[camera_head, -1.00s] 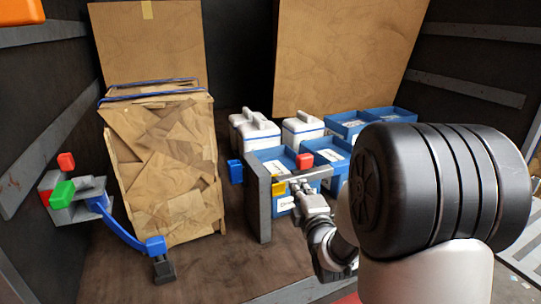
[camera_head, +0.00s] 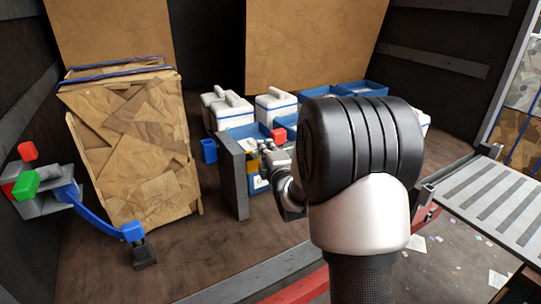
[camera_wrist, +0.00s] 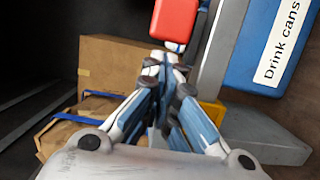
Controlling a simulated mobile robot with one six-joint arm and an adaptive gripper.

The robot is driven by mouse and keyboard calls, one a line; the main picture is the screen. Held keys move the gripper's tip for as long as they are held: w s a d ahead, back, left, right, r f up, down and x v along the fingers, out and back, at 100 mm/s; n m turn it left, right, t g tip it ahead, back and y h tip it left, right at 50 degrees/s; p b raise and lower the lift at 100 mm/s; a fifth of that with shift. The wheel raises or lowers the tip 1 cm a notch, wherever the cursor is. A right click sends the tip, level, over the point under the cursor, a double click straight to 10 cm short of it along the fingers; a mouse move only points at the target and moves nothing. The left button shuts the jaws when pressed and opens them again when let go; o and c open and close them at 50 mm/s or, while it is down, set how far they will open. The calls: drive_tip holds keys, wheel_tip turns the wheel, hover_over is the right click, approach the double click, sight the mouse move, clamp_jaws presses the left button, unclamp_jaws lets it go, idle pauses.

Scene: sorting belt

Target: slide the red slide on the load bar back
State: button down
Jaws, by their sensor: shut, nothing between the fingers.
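The red slide (camera_head: 279,135) is a small red block at the load bar, in front of the blue crates. In the wrist view the red slide (camera_wrist: 174,20) is large at the top centre. The grey load bar (camera_wrist: 222,45) runs beside it there; in the head view my gripper and wrist largely cover the bar. My gripper (camera_head: 266,146) is just left of and below the slide. In the wrist view my gripper (camera_wrist: 168,54) is shut and empty, its tips right under the slide's lower edge. I cannot tell whether they touch.
A grey upright plate (camera_head: 233,178) stands left of my gripper. Blue crates (camera_head: 362,87) and white lidded boxes (camera_head: 275,108) stand behind.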

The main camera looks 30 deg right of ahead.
sight(280, 138)
drive_tip(key=shift+x, duration=1)
drive_tip(key=shift+d, duration=0.1)
drive_tip(key=d+b, duration=0.3)
drive_tip(key=d, duration=0.2)
drive_tip(key=shift+f+b, duration=0.15)
drive_tip(key=shift+b, duration=0.2)
drive_tip(key=shift+d, duration=0.3)
